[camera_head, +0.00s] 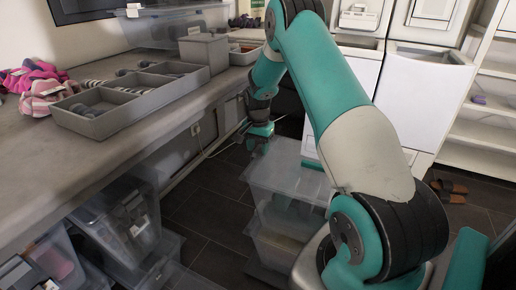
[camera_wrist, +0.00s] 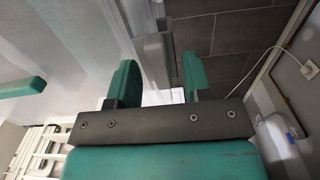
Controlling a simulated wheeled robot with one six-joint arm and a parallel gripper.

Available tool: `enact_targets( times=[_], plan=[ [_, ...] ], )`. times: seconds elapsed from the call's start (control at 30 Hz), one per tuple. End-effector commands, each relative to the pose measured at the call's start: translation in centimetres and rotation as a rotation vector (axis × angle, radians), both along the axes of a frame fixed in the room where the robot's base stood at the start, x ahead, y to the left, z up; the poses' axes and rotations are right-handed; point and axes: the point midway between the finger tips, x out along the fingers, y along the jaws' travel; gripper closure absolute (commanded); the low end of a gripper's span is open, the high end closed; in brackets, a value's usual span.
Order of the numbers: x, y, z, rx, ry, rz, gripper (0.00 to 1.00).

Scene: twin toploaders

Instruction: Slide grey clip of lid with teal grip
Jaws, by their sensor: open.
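My gripper (camera_wrist: 158,64) is open, with its two teal fingers apart. A grey clip (camera_wrist: 154,48) shows in the gap between the fingers, nearer the left one, at the edge of a clear lid (camera_wrist: 95,45). I cannot tell whether a finger touches it. A teal grip (camera_wrist: 20,87) shows at the left of the wrist view. In the head view my gripper (camera_head: 259,140) is at the back left corner of a stacked clear bin's lid (camera_head: 295,168); the clip is hidden there.
A long grey counter (camera_head: 60,180) with a divided tray (camera_head: 125,100) runs along the left. More clear bins (camera_head: 125,220) stand under it. White toploaders (camera_head: 415,95) stand behind. Dark floor tiles (camera_head: 205,215) are clear between the counter and the stack.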

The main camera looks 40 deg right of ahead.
Motion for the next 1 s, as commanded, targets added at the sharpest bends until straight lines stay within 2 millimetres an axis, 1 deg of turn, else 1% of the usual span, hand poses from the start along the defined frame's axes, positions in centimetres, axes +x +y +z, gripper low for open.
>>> enact_targets(
  times=[0.3, 0.37, 0.4, 0.5, 0.67, 0.83, 1.0],
  plan=[
    [0.0, 0.0, -0.2, -0.001, -0.001, 0.0, 0.55],
    [0.0, 0.0, -0.2, -0.001, -0.001, 0.0, 0.69],
    [0.0, 0.0, -0.2, -0.001, -0.001, 0.0, 0.78],
    [0.0, 0.0, -0.2, -0.001, -0.001, 0.0, 1.0],
    [0.0, 0.0, -0.2, -0.001, -0.001, -0.001, 1.0],
    [-1.2, -0.4, 0.1, 0.0, 0.001, -0.002, 1.0],
    [-1.2, -0.5, -0.2, -0.001, 0.0, -0.001, 1.0]
  ],
)
